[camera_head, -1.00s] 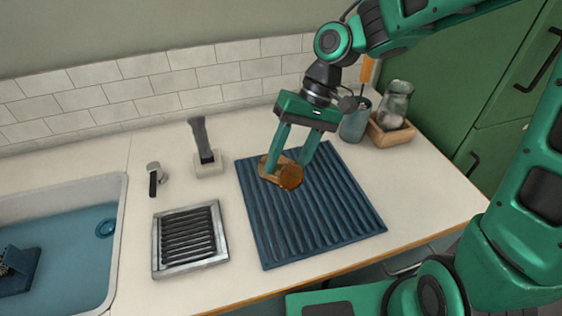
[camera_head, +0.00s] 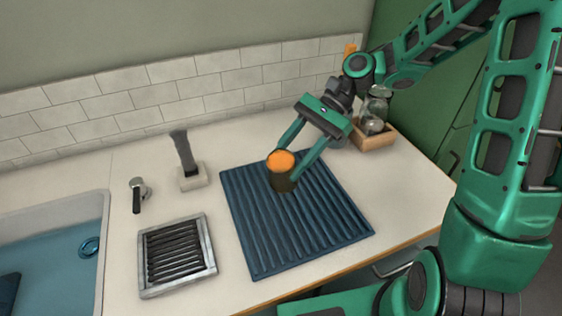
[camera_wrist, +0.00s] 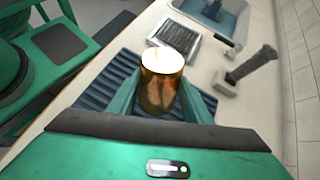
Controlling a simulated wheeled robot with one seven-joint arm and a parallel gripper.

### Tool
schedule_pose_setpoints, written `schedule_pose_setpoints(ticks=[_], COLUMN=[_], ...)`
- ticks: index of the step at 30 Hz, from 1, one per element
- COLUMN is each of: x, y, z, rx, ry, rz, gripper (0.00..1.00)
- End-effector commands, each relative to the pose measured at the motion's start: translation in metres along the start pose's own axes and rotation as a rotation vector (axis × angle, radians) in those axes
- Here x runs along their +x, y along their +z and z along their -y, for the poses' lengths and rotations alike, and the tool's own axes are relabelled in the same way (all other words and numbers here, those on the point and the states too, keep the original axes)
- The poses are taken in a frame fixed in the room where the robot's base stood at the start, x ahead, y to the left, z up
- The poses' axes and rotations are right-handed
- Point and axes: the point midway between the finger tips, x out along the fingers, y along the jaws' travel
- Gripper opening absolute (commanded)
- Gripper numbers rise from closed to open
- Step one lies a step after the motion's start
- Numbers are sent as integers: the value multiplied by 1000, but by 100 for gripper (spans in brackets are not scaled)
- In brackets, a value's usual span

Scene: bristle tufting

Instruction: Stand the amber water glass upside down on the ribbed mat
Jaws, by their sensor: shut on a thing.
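The amber glass (camera_head: 284,182) is a short brown cylinder, standing about vertical over the back part of the blue ribbed mat (camera_head: 320,222). A flat bright orange round end faces up; it looks like the closed base, but I cannot be sure. My gripper (camera_head: 285,170) is shut on the glass, one finger on each side. In the wrist view the glass (camera_wrist: 160,88) sits between the fingers with its pale, shiny end towards the camera. Its lower end is low over the mat; I cannot tell whether it touches.
A metal-framed drain rack (camera_head: 178,256) lies left of the mat, with a brush in a white holder (camera_head: 192,177) behind it. The sink (camera_head: 45,255) is at far left. A wooden box with a glass jar (camera_head: 375,135) stands back right. The mat's front is clear.

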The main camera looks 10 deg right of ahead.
Motion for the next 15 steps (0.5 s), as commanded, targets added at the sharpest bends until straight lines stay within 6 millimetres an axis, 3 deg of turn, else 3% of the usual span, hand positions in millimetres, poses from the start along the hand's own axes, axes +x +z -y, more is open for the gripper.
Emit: schedule_pose_setpoints(ticks=[6, 15], x=[-16, -29], y=[-10, -16], z=[-2, -3], rx=[192, 306], ry=[-136, -241], rz=[132, 226], gripper=[12, 12])
